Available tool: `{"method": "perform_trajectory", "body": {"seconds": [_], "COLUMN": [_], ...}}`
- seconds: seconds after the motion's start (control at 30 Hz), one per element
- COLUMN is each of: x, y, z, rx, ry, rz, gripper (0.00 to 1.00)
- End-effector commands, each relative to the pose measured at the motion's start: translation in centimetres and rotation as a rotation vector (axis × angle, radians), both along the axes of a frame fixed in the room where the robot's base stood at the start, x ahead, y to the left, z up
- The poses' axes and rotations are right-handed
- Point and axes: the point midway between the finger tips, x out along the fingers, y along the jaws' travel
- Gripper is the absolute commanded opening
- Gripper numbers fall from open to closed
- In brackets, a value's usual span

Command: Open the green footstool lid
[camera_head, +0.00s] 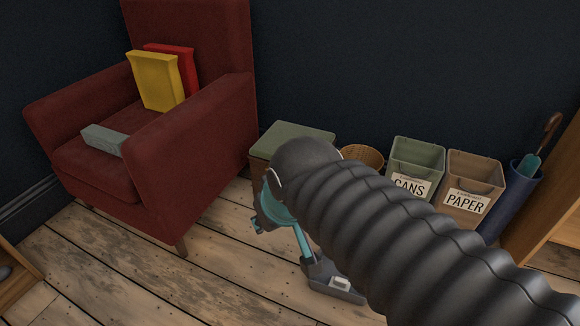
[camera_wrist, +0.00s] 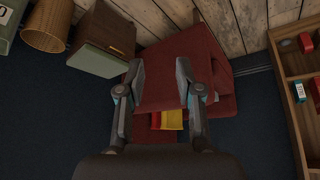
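The footstool has a flat green lid (camera_head: 292,137) and stands between the red armchair and the wicker basket. The lid lies down on the brown body, and my arm covers part of the footstool in the head view. In the wrist view the green lid (camera_wrist: 97,60) is at the upper left, left of my fingers, with the brown side and a small dark handle beyond it. My gripper (camera_wrist: 159,68) is open and empty, its fingers wide apart in front of the armchair. It is apart from the lid in that picture. In the head view the fingertips are hard to make out.
The red armchair (camera_head: 185,140) holds a yellow book (camera_head: 156,82), a red book and a grey block (camera_head: 104,139). Right of the footstool are a wicker basket (camera_head: 362,155), a cans bin (camera_head: 416,159), a paper bin (camera_head: 475,170) and an umbrella stand. Shelves (camera_wrist: 291,118) stand at the right.

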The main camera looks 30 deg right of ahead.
Motion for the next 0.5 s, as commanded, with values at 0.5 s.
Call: {"method": "perform_trajectory", "body": {"seconds": [0.5], "x": [19.1], "y": [-7.2], "z": [-6.4], "rx": [-0.365], "ry": [-0.234], "rz": [0.279], "gripper": [0.35]}}
